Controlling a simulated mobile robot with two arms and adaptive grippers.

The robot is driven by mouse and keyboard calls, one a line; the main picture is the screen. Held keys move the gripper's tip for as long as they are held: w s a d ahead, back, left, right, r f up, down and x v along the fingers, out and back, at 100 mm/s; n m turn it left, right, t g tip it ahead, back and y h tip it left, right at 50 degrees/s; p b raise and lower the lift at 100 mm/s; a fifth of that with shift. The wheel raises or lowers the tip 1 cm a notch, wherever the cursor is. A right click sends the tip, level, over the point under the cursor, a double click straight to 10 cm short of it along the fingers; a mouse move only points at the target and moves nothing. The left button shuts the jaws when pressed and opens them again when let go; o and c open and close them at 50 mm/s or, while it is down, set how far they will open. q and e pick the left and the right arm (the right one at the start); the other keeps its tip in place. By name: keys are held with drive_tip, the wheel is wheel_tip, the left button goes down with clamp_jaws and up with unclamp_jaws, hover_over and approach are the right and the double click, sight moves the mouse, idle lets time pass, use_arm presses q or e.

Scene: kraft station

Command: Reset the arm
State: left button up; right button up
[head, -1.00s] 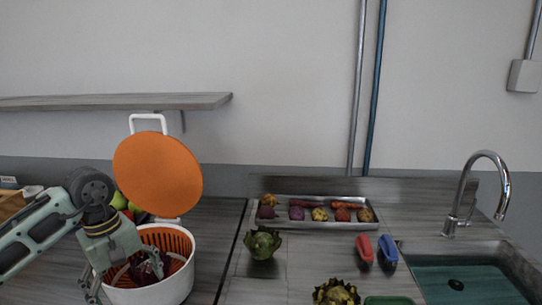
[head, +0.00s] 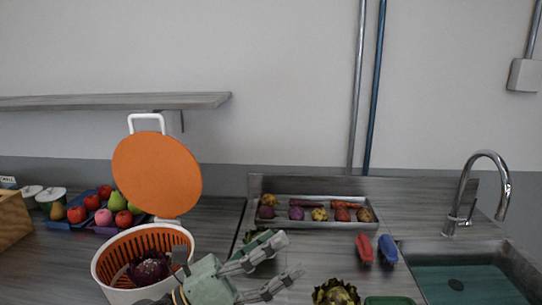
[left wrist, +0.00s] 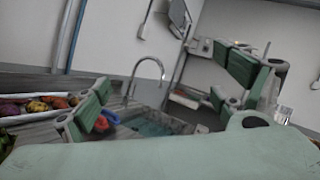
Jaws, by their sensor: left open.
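My left gripper (head: 292,258) is open and empty in the head view. It is low in the middle, with its fingers pointing right, just right of the white pot with the orange basket (head: 103,277). Its fingers also show in the left wrist view (left wrist: 165,95), spread apart with nothing between them. A dark purple vegetable (head: 150,268) lies in the basket, and the round orange lid (head: 157,174) stands raised above it. My right gripper is in neither view.
A green artichoke (head: 262,240) is partly hidden behind my left fingers. Another artichoke (head: 336,292) is to their right. A metal tray (head: 300,224) of vegetables is at the back. Red (head: 364,249) and blue (head: 387,250) items lie beside the sink (head: 465,275). Fruit trays (head: 75,222) are at left.

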use_arm(q)
drive_tip(key=w+a+f+n+t+y, duration=0.2)
drive_tip(key=a+f+n+t+y, duration=0.5)
drive_tip(key=n, duration=0.7)
drive_tip(key=w+a+f+n+t+y, duration=0.2)
drive_tip(key=a+f+n+y, duration=0.3)
drive_tip(key=a+n+y, duration=0.7)
drive_tip(key=s+f+n+g+y, duration=0.1)
drive_tip(key=s+f+n+g, duration=0.3)
drive_tip(key=f+n, duration=0.5)
drive_tip(key=s+a+f+n+g, duration=0.1)
drive_tip(key=s+f+n+g, duration=0.2)
drive_tip(key=s+f+g, duration=0.55)
drive_tip(key=s+a+f+n+g, duration=0.1)
drive_tip(key=s+f+n+g, duration=0.25)
drive_tip(key=s+f, duration=1.1)
drive_tip(key=f, duration=0.9)
drive_tip(key=s+f, duration=0.3)
drive_tip(key=f, duration=0.9)
drive_tip(key=s+a+f+g, duration=0.1)
drive_tip(key=s+a+f, duration=0.2)
drive_tip(key=s+f, duration=1.2)
drive_tip(key=shift+s+a+f+g, duration=0.15)
drive_tip(key=shift+s+f+g, duration=0.2)
drive_tip(key=shift+s, duration=0.4)
drive_tip(key=shift+r, duration=0.1)
drive_tip(key=shift+c, duration=0.4)
